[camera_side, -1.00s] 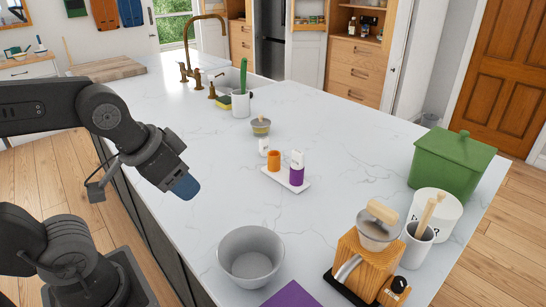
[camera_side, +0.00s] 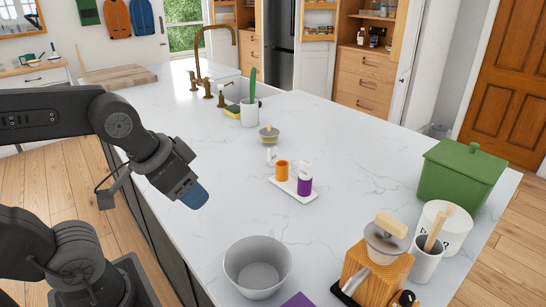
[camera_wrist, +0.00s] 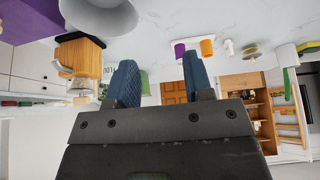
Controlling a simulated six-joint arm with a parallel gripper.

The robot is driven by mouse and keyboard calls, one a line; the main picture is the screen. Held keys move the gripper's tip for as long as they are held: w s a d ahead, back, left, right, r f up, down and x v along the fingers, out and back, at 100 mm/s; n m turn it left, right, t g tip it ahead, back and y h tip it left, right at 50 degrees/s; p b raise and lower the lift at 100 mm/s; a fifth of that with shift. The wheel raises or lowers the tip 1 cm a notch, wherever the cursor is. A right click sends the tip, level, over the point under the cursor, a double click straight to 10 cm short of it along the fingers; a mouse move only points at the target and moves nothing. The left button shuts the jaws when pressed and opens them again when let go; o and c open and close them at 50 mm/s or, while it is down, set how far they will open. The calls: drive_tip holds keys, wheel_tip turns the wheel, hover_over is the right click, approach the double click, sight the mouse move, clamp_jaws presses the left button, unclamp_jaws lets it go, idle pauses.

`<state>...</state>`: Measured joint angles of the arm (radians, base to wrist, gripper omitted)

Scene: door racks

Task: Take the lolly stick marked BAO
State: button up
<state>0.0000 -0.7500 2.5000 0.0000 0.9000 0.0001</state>
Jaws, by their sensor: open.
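No stick with readable BAO lettering shows in either view. In the side view, a small white tray (camera_side: 294,195) holds an orange cup (camera_side: 281,170) and a purple cup (camera_side: 305,187); a pale piece rises from the purple one, its marking too small to read. A pale wooden stick (camera_side: 437,229) stands in a white cup at the right. My gripper (camera_side: 195,196) hangs above the counter's left edge, left of the tray and apart from it. In the wrist view its blue fingers (camera_wrist: 157,76) are spread with nothing between them.
A grey bowl (camera_side: 258,285) stands at the counter's front, beside a wooden stand (camera_side: 378,275). A green lidded box (camera_side: 460,178) is at the right. A white mug (camera_side: 250,115) and small lidded jar (camera_side: 269,138) stand farther back. Counter between gripper and tray is clear.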

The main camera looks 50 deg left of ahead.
drive_tip(key=w+a+f+m+t+y, duration=0.2)
drive_tip(key=w+a+m+t, duration=0.1)
drive_tip(key=w+a+m, duration=0.45)
drive_tip(key=w+a+f+m+t+y, duration=0.1)
drive_tip(key=w+a+m+t, duration=0.1)
drive_tip(key=w+a+m, duration=0.55)
drive_tip(key=m+t+h, duration=0.2)
drive_tip(key=m+t, duration=0.5)
drive_tip(key=m, duration=1.2)
approach(268, 150)
drive_tip(key=shift+w+r, duration=0.1)
drive_tip(key=shift+r, duration=0.7)
drive_tip(key=shift+s+a+f+m+h, duration=0.2)
drive_tip(key=shift+f+m+h, duration=0.25)
drive_tip(key=shift+m, duration=0.35)
drive_tip(key=shift+w, duration=0.2)
drive_tip(key=w, duration=1)
drive_tip(key=w+f, duration=0.1)
drive_tip(key=w, duration=0.1)
drive_tip(key=shift+w, duration=0.7)
drive_tip(key=shift+c, duration=0.4)
clamp_jaws()
